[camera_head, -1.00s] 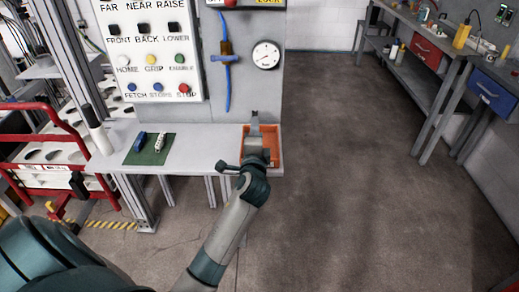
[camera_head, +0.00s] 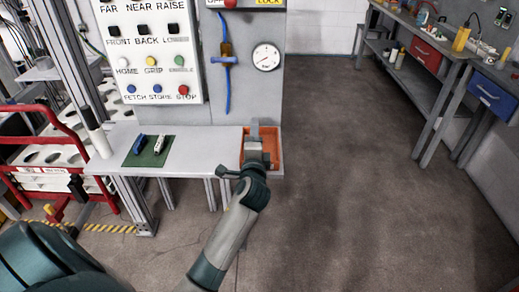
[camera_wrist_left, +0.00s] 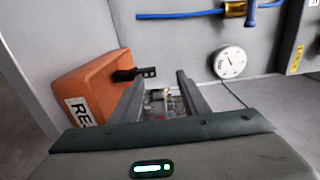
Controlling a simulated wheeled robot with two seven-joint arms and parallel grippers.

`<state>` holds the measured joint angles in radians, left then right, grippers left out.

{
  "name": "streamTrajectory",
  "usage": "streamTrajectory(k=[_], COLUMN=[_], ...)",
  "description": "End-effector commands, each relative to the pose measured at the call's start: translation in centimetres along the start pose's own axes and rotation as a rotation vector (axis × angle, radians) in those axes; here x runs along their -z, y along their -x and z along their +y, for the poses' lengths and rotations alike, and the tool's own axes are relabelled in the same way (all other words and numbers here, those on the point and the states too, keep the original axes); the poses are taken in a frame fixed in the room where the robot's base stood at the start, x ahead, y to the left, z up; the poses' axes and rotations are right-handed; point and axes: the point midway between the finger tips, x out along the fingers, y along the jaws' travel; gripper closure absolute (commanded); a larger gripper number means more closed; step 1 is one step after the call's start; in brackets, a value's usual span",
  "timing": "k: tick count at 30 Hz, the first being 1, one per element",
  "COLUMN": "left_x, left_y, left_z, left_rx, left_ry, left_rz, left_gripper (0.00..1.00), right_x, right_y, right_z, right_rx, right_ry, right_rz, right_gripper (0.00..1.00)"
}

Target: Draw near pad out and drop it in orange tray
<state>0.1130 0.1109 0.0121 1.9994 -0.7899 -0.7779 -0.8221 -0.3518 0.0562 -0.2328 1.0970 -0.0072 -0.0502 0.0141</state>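The orange tray (camera_head: 275,160) is at the right end of the grey table. It also shows in the left wrist view (camera_wrist_left: 95,85), with a white label starting "RE". A small dark piece with notches (camera_wrist_left: 135,74) shows at the tray's edge beside my left gripper's left finger; I cannot tell whether it is the near pad or whether it touches the finger. My left gripper (camera_head: 255,130) is over the tray. In the left wrist view its fingers (camera_wrist_left: 160,80) stand apart with nothing clearly held between them. My right gripper is out of view.
A green mat (camera_head: 133,160) with a blue piece (camera_head: 139,143) and a pale piece (camera_head: 160,145) lies on the table (camera_head: 200,150). Behind stand a button panel (camera_head: 150,55) and a gauge (camera_head: 266,57). A red rack (camera_head: 45,150) is at left. The floor at right is clear.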

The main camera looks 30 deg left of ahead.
Motion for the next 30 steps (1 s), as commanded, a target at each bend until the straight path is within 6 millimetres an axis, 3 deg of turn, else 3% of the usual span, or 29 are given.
streamTrajectory(k=[8,14,20,30], left_x=[0.0,0.0,0.0,0.0], left_y=[0.2,1.6,4.6,11.5], left_z=[0.1,0.1,0.2,0.3], left_rx=[0.000,-0.001,-0.001,-0.002], left_ry=[0.000,0.001,0.001,0.002], left_rz=[0.000,0.001,0.001,0.000], left_gripper=[0.58,0.58,0.58,0.58], right_x=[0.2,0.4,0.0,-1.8], right_y=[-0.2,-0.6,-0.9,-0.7], right_z=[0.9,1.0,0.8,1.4], right_rx=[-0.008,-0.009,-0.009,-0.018], right_ry=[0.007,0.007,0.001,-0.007], right_rz=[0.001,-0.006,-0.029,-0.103], right_gripper=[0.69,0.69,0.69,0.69])
